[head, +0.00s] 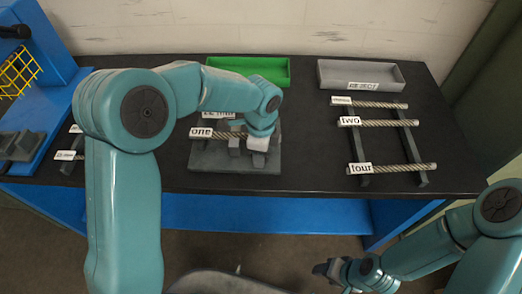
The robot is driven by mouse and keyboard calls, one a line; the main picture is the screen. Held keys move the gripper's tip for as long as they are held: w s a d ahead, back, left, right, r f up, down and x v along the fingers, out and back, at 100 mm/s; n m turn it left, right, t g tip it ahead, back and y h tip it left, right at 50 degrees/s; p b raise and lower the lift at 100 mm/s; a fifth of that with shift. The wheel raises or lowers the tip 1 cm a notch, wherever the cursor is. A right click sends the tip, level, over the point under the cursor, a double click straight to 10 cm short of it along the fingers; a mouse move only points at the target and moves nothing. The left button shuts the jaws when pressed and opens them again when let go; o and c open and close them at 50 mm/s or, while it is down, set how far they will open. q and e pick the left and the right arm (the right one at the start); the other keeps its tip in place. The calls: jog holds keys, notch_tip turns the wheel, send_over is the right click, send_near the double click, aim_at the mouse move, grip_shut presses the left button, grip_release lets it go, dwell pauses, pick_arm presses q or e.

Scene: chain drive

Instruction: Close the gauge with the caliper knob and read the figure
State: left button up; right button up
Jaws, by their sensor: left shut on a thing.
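A grey gauge block (215,160) sits on the black bench, with a ribbed chain piece labelled "one" (202,133) lying across its uprights. My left gripper (259,146) is at the right end of the gauge, pointing down. It is shut on what appears to be the caliper knob, which is mostly hidden by the gripper and wrist. A white label (217,114) behind the chain piece is partly covered and not legible. No figure can be read. My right gripper (331,270) hangs low in front of the bench, away from the gauge; its jaws are too small to judge.
A green tray (250,82) and a labelled grey tray (361,86) stand at the back. A rack at the right holds chain pieces, including "two" (378,122) and "four" (391,168). A blue stand (62,100) with a yellow grid (19,70) is at the left.

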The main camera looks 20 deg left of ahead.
pick_arm(q)
jog(key=shift+w+r+m, duration=0.15)
jog(key=shift+m, duration=0.45)
jog(key=o, duration=0.8)
jog(key=shift+o, duration=1.3)
jog(key=shift+r, duration=0.1)
